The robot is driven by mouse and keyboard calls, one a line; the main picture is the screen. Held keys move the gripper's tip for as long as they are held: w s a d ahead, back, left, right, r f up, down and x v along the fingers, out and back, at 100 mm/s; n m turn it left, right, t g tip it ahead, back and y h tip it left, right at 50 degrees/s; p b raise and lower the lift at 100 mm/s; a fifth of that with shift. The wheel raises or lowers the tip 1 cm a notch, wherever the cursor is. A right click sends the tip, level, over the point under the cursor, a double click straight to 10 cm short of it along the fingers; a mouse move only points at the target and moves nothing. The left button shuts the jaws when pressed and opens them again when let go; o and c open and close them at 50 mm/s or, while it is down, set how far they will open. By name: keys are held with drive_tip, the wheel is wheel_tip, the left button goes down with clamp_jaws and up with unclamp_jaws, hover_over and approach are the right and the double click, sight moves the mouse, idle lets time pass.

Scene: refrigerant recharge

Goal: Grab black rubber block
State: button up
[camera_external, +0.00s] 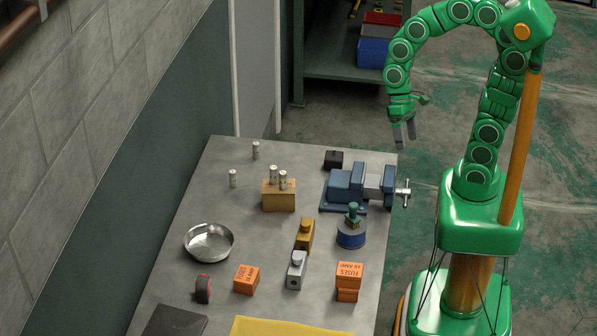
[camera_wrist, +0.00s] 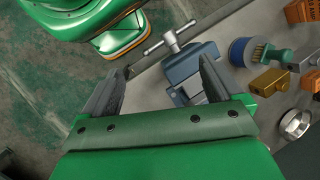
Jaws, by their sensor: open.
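The black rubber block (camera_external: 333,160) is a small dark block with a little raised part on top. It rests on the grey table's far part, just behind the blue vise (camera_external: 352,186). My gripper (camera_external: 404,135) hangs in the air to the right of the block, past the table's right edge, fingers pointing down. It is open and empty. In the wrist view, my gripper (camera_wrist: 162,66) shows two spread dark fingers, with the vise (camera_wrist: 190,68) beyond them. I cannot make out the block in the wrist view.
The vise's handle (camera_external: 405,193) sticks out past the table edge. A wall borders the left.

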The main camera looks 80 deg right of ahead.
drive_tip(key=w+f+m+y, duration=0.3)
drive_tip(key=w+m, duration=0.1)
drive_tip(key=w, duration=0.3)
drive_tip(key=m+t+y, duration=0.6)
drive_tip(key=m+t, duration=0.1)
drive_tip(key=m, duration=0.7)
approach(333, 159)
drive_tip(key=shift+w+a+r, duration=0.1)
drive_tip(key=shift+a, duration=0.9)
drive_tip(key=shift+w+x, duration=0.1)
drive_tip(key=shift+x, duration=1.85)
drive_tip(key=shift+w+x, duration=0.15)
drive_tip(key=shift+x, duration=1.75)
drive_tip(key=shift+d, duration=0.1)
drive_tip(key=shift+c, duration=0.2)
drive_tip(key=c, duration=1)
